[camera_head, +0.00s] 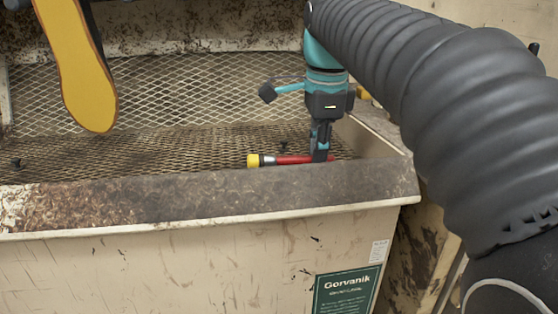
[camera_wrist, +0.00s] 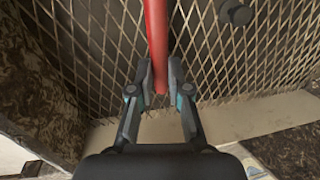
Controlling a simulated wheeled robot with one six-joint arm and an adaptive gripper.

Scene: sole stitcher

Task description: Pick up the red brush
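The red brush (camera_head: 292,159) lies level just behind the front rim of the cream machine, its yellow end (camera_head: 254,160) to the left. My gripper (camera_head: 320,155) points down over the right part of its red handle. In the wrist view the red handle (camera_wrist: 156,35) runs from the top edge down between the two fingertips of my gripper (camera_wrist: 160,72). The fingers are close together, one on each side of the handle, and appear to touch it. The brush's far end is out of the wrist view. I cannot tell whether it rests on the mesh.
The mesh tray (camera_head: 180,140) has a stained front rim (camera_head: 130,200) close to my gripper and a side wall at right. A yellow shoe sole (camera_head: 85,75) hangs at upper left. A thick black ribbed hose (camera_head: 470,110) fills the right. Small dark knobs (camera_head: 283,145) stand on the mesh.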

